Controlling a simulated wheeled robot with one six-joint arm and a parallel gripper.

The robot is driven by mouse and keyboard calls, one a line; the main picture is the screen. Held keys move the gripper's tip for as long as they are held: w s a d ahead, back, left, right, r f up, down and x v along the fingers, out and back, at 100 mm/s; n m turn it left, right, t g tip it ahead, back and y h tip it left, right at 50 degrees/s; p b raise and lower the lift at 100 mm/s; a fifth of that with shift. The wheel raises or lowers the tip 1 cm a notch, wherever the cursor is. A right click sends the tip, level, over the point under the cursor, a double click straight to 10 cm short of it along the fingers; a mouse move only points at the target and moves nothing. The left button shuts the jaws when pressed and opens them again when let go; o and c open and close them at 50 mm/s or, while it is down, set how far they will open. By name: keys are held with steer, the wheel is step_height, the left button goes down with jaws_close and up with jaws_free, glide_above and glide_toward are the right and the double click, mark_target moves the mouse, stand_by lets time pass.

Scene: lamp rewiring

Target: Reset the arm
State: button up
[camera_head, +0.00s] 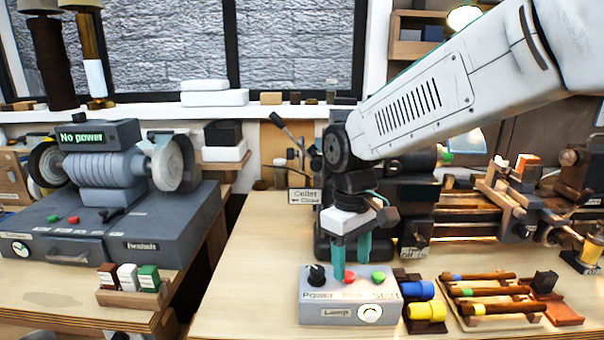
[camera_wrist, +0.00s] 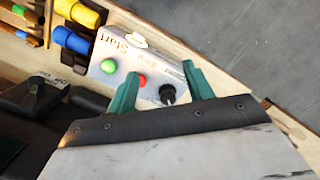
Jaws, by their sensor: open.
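My gripper (camera_head: 351,262) has two green fingers, held apart with nothing between them. In the head view it points down just behind and over the grey control box (camera_head: 333,311) marked Power, Stop and Start. I cannot tell if a fingertip touches the box.
Blue and yellow cylinders (camera_head: 426,311) and a rack of wooden-handled tools (camera_head: 491,292) stand right of the box. A lathe (camera_head: 470,205) stands behind. A grinder (camera_head: 107,165) reading "No power" is on the left bench. The tabletop (camera_head: 254,245) left of the box is clear.

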steer(key=s+d+r+m+t, duration=0.2)
steer(key=s+d+m, duration=0.5)
steer(key=s+d, duration=0.9)
steer(key=s+r, duration=0.1)
steer(key=s, duration=0.3)
steer(key=shift+s+d+r+m, duration=0.15)
steer(key=shift+d+r+m, duration=0.1)
steer(key=shift+m, duration=0.15)
steer(key=shift+d+r, duration=0.25)
steer(key=shift+c, duration=0.3)
